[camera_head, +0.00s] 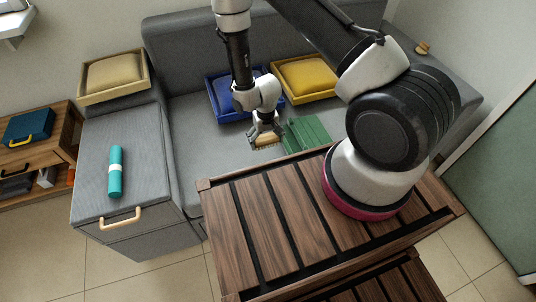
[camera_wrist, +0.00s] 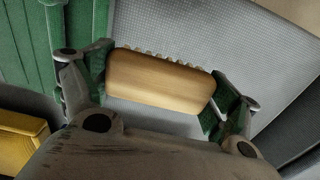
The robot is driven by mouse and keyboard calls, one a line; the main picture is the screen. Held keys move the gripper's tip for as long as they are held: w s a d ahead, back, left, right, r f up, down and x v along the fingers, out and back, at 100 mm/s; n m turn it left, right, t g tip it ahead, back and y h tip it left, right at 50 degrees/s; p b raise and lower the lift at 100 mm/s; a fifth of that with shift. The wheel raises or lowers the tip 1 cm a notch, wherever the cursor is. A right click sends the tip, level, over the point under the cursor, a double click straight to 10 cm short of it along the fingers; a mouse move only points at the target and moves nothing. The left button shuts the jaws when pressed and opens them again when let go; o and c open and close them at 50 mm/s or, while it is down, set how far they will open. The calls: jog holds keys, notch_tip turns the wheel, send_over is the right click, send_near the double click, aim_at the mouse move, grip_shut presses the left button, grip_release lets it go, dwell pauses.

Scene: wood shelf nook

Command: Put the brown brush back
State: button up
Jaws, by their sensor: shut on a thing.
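The brown brush (camera_wrist: 160,80) is a light-brown wooden block with pale bristles along its far edge in the wrist view. My gripper (camera_wrist: 165,88) is shut on it, with one finger at each end of the block. In the head view the brush (camera_head: 266,140) shows at my gripper (camera_head: 264,132), over the grey sofa seat. It is beside a green slatted item (camera_head: 308,134), and I cannot tell whether the brush touches the seat.
A blue tray (camera_head: 222,112) and a yellow tray (camera_head: 318,90) with cushions stand at the sofa back. A tan tray (camera_head: 112,78) and a teal roll (camera_head: 116,172) lie on the left. A small brown object (camera_head: 423,48) lies at right. A slatted wooden table (camera_head: 262,232) is in front.

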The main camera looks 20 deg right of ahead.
aim_at(266, 157)
notch_tip(266, 157, down, 8)
jog(key=shift+f, duration=0.25)
jog(key=shift+f, duration=0.1)
jog(key=o, duration=0.8)
